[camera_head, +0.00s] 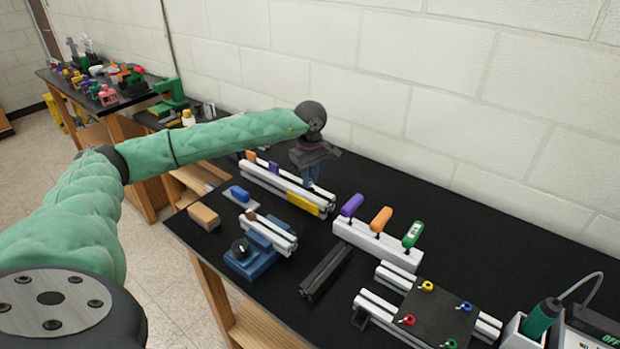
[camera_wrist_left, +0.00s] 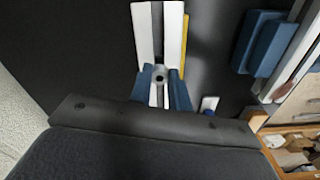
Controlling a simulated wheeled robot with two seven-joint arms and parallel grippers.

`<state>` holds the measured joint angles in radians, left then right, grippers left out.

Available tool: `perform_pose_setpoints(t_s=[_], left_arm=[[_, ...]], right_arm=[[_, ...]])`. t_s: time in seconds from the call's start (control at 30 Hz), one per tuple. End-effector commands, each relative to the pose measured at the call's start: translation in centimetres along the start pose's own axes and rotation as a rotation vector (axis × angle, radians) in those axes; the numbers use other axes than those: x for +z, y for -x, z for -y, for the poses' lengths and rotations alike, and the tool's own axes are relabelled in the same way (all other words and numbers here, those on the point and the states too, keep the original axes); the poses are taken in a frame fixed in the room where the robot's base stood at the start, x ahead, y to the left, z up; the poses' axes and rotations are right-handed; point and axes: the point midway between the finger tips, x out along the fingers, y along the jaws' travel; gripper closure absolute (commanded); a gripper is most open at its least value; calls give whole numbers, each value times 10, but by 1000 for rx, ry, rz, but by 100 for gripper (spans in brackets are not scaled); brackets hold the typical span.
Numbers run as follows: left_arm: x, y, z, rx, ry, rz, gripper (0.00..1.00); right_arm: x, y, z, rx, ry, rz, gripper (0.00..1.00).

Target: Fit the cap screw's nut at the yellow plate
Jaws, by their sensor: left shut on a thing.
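The yellow plate (camera_head: 304,204) sits against the front side of a pale extrusion (camera_head: 262,182), near its right end. In the left wrist view the yellow plate (camera_wrist_left: 185,48) shows as a narrow strip along the extrusion's right side. My left gripper (camera_head: 311,184) is over that end of the extrusion, pointing down. In the left wrist view its blue fingers (camera_wrist_left: 160,82) are shut on a small grey nut (camera_wrist_left: 160,74) with a dark hole. The nut appears in front of the extrusion's end; I cannot tell whether they touch. I cannot make out the cap screw. My right gripper is not in view.
A blue vise (camera_head: 250,262) holds a short extrusion in front. To the right stand a white rack (camera_head: 370,243) with purple, orange and green handles, a dark bar (camera_head: 326,272), and a black plate (camera_head: 436,312) with coloured knobs. Bare black tabletop lies at the back right.

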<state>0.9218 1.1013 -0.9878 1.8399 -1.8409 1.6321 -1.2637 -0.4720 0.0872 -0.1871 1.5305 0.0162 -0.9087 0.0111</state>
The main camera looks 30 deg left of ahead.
Motion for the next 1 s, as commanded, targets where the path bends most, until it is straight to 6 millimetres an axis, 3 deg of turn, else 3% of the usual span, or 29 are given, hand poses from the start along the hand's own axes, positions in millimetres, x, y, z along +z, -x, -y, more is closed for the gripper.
perform_pose_setpoints(t_s=[1.0], left_arm=[[0,-18,0,0,0,0,100]], right_arm=[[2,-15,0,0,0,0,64]])
